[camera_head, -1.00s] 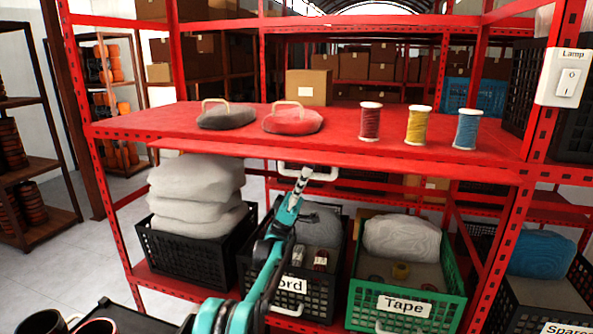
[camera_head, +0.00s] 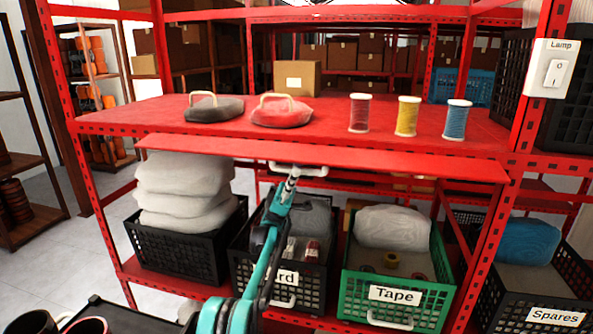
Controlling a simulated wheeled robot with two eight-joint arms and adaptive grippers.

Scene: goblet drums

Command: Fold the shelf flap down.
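The shelf flap (camera_head: 400,165) is a long red panel along the front of the red shelf (camera_head: 320,130). It juts out toward me, close to level, just below the shelf top. A white bar handle (camera_head: 318,171) sits under its front edge, left of the flap's middle. My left gripper (camera_head: 291,172), on a teal and black arm, is at this handle and overlaps it. The fingertips are too small to tell whether they are closed around the bar. My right gripper is not in view.
Spools and two handled pads (camera_head: 282,111) stand on the shelf top, behind the flap. Below are a black crate (camera_head: 185,252) with pale sacks, a crate partly hidden by my arm, a green Tape crate (camera_head: 435,300) and a Spares crate (camera_head: 505,300). A lamp switch (camera_head: 553,72) is at right.

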